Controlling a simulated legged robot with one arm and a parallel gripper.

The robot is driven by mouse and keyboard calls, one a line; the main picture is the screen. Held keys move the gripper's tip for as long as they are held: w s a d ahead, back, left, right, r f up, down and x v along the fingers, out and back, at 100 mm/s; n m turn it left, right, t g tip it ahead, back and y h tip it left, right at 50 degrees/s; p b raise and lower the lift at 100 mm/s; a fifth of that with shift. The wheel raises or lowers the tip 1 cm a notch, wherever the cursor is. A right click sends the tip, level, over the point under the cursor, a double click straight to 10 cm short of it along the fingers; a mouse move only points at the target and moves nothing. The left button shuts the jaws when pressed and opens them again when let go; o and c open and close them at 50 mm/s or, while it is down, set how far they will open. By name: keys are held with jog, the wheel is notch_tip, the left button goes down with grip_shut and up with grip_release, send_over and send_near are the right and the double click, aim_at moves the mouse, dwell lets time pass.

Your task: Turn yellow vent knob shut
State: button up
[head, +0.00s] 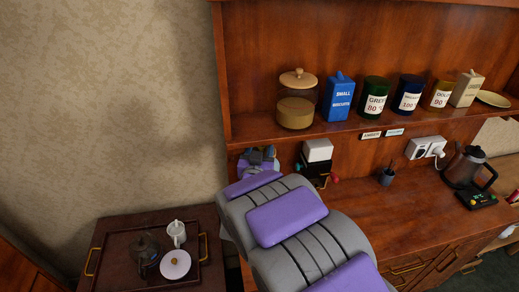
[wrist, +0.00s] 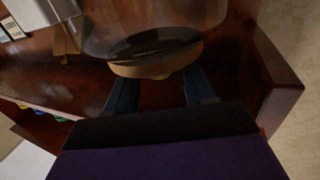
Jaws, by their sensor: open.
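My gripper (head: 259,153) is below the shelf at the left of the wooden unit, beside a white-topped dark box. In the wrist view its two dark blue fingers (wrist: 162,92) are spread apart with nothing held between them. The dark box (head: 318,153) has a red knob (head: 335,180) at its front right and a teal part at its left. I cannot clearly make out a yellow vent knob in the head view.
A wood-lidded glass jar (head: 297,100) and several canisters stand on the shelf above. A dark cup (head: 387,176), a kettle (head: 466,166) and a wall socket (head: 424,147) are to the right. A tray (head: 113,277) with a white pot stands lower left. The counter's middle is mostly clear.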

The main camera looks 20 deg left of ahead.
jog(key=c, duration=1)
jog(key=shift+a+r+p, duration=0.15)
jog(key=shift+r+p, duration=0.05)
jog(key=shift+p, duration=0.4)
jog(key=shift+f+m+h+p, duration=0.1)
jog(key=shift+m+h+p, duration=0.3)
jog(key=shift+h+p, duration=0.2)
jog(key=shift+f, duration=0.1)
jog(key=o, duration=1)
